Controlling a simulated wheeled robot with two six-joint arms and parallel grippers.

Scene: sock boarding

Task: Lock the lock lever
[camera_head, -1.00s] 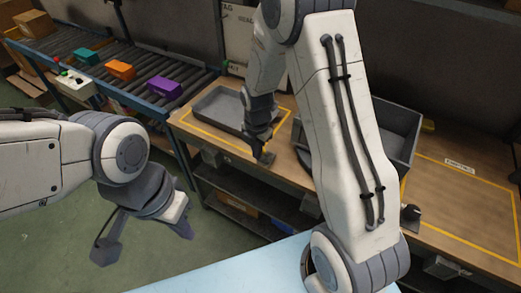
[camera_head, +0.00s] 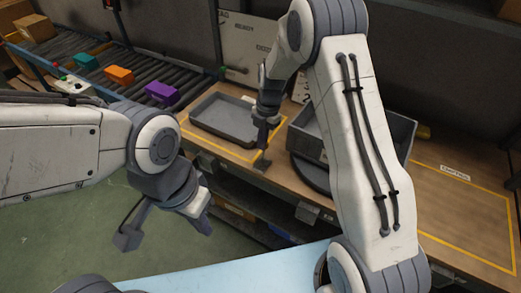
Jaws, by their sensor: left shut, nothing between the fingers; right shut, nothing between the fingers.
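I cannot make out the lock lever for certain; my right arm covers part of the bench front. A dark round base (camera_head: 311,176) shows under the deep grey bin (camera_head: 397,133) on the workbench. My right gripper (camera_head: 262,160) points down near the bench's front edge, between the shallow grey tray and the bin. It is shut and seems to hold nothing; its fingertips are small and dark. My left gripper (camera_head: 203,224) is shut and empty, hanging over the green floor in front of the bench, apart from everything.
The shallow grey tray (camera_head: 222,127) lies inside yellow tape left of the bin. A roller conveyor (camera_head: 128,81) at the left carries teal, orange and purple blocks. A yellow-taped area (camera_head: 465,214) on the right of the bench looks empty. A light blue surface (camera_head: 240,271) is nearest me.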

